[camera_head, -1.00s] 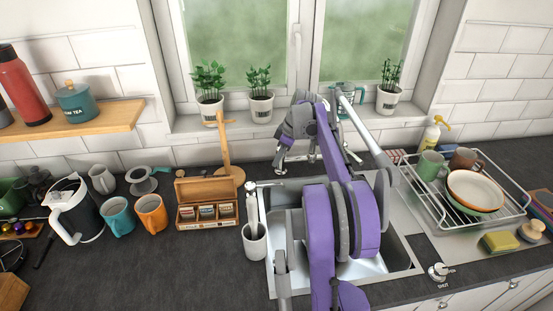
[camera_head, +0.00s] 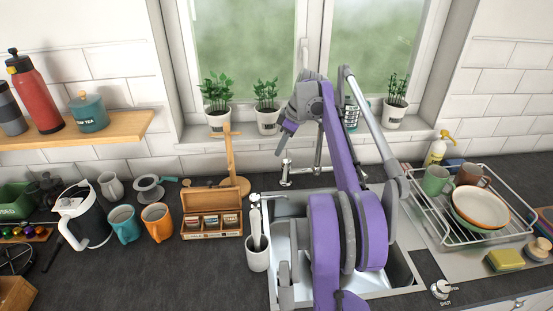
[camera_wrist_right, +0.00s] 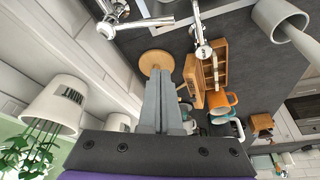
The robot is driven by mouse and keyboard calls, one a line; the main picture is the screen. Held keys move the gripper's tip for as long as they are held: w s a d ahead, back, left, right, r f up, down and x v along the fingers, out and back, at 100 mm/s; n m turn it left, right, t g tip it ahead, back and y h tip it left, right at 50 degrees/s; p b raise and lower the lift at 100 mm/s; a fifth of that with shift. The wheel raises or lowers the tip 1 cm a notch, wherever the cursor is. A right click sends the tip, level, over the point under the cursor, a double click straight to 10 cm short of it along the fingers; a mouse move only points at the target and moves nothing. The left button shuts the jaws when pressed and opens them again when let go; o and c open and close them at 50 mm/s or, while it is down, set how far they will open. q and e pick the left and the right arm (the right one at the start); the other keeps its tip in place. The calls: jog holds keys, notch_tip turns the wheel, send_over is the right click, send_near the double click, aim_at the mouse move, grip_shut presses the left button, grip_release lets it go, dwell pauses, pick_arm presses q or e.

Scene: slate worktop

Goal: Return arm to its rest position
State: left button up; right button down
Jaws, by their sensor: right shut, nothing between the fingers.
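My right arm, purple and grey, rises over the sink (camera_head: 400,275) in the head view. Its gripper (camera_head: 283,146) is up in front of the window sill, left of the arm, with fingers pointing down and left. In the right wrist view the two grey fingers (camera_wrist_right: 162,85) lie together, shut, with nothing between them. Behind the fingertips are the round base of the wooden mug stand and the worktop. My left gripper is in neither view.
Potted plants (camera_head: 267,120) line the sill near the gripper. The tap (camera_head: 288,175), wooden mug stand (camera_head: 229,160), tea box (camera_head: 212,222) and utensil cup (camera_head: 257,257) are close by. A dish rack (camera_head: 425,215) stands right. The worktop's front left (camera_head: 140,280) is clear.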

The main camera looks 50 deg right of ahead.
jog(key=shift+s+d+r, duration=0.1)
jog(key=shift+d+r, duration=0.2)
jog(key=shift+r, duration=0.4)
